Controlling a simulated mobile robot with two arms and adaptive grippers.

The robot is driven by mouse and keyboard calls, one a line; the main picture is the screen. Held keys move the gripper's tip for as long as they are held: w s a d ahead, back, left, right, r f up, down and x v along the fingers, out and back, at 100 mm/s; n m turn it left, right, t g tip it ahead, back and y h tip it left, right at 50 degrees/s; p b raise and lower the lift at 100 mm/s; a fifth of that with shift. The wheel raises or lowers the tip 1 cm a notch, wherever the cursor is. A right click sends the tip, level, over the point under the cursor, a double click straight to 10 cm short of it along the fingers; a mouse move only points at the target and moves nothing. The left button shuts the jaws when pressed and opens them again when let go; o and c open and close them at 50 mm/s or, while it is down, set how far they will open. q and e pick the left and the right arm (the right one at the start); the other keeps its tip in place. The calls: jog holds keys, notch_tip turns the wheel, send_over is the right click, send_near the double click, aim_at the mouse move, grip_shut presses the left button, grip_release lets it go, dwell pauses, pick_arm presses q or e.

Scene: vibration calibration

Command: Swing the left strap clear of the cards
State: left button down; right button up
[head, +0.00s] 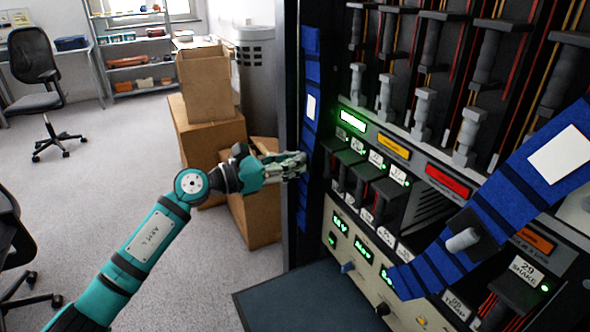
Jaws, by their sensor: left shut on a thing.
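The left strap (311,65) is a blue band with dark stripes and a white label. It stands upright along the left edge of the rack, beside the cards and not across them. My left gripper (301,164) is shut on the left strap at about its middle, and the fingers hide the spot they hold. The cards (352,165) sit in a row in the rack, with white labels and green lights. A second blue strap (510,185) with a grey knob (463,240) slants across the right part of the row and hides some cards. My right gripper is not in view.
Cardboard boxes (208,135) and a grey bin (255,80) stand close behind my left arm. A dark shelf (300,300) juts out below the rack. Open carpet lies to the left, with office chairs (35,75) farther off.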

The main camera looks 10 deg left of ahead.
pick_arm(q)
jog(key=c, duration=1.3)
grip_release()
jog(key=shift+v, duration=4.05)
jog(key=shift+d, duration=0.15)
jog(key=shift+c, duration=0.3)
